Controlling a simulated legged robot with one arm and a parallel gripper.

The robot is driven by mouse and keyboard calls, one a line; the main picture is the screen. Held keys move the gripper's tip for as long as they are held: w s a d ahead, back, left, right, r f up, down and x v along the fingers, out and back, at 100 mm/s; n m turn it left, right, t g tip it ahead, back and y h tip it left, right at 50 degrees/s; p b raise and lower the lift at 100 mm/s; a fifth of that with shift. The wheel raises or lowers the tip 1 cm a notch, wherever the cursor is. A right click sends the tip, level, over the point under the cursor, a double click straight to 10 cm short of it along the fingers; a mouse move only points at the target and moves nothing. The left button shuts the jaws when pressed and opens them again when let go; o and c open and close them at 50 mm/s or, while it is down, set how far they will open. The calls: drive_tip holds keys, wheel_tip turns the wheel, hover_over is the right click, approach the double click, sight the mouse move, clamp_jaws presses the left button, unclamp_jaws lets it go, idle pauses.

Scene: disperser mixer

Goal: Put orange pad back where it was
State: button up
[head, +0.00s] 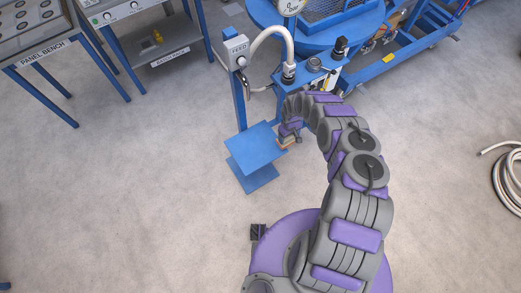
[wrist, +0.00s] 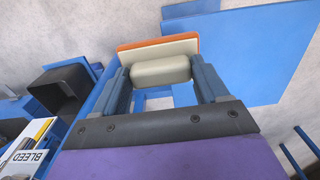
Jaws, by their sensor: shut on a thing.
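The orange pad (wrist: 152,42) shows in the wrist view as an orange layer on a cream layer, with a rounded cream block facing my gripper. My gripper (wrist: 161,78) is shut on it, with a finger at each side of the cream block. In the head view, my gripper (head: 288,135) is beside the right edge of the small blue stand (head: 254,145), and a small orange-tan bit of the pad (head: 287,143) shows below it. The stand's flat top is bare. I cannot tell whether the pad touches anything.
The blue machine with a gauge (head: 289,6) and pale hose (head: 265,42) stands behind my gripper. A grey speed box (head: 236,48) sits on a blue post behind the stand. In the wrist view, a dark open bin (wrist: 66,87) is at left. Floor left of the stand is clear.

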drive_tip(key=s+a+b, duration=0.1)
drive_tip(key=a, duration=0.3)
drive_tip(key=s+a+f, duration=0.1)
drive_tip(key=s+a, duration=0.1)
drive_tip(key=a, duration=0.3)
drive_tip(key=s+a+b, duration=0.1)
drive_tip(key=a, duration=0.3)
drive_tip(key=shift+s+a+f+b, duration=0.15)
drive_tip(key=shift+a+f+b, duration=0.05)
drive_tip(key=shift+f+b, duration=0.1)
drive_tip(key=shift+a+f, duration=0.15)
drive_tip(key=shift+f, duration=0.15)
wheel_tip(320, 180, down, 3)
drive_tip(key=shift+r+b, duration=0.1)
drive_tip(key=shift+b, duration=0.65)
drive_tip(key=shift+d, duration=0.2)
drive_tip(key=o, duration=1)
drive_tip(key=shift+a, duration=0.2)
wheel_tip(320, 180, up, 12)
drive_tip(key=p, duration=0.4)
drive_tip(key=shift+r, duration=0.1)
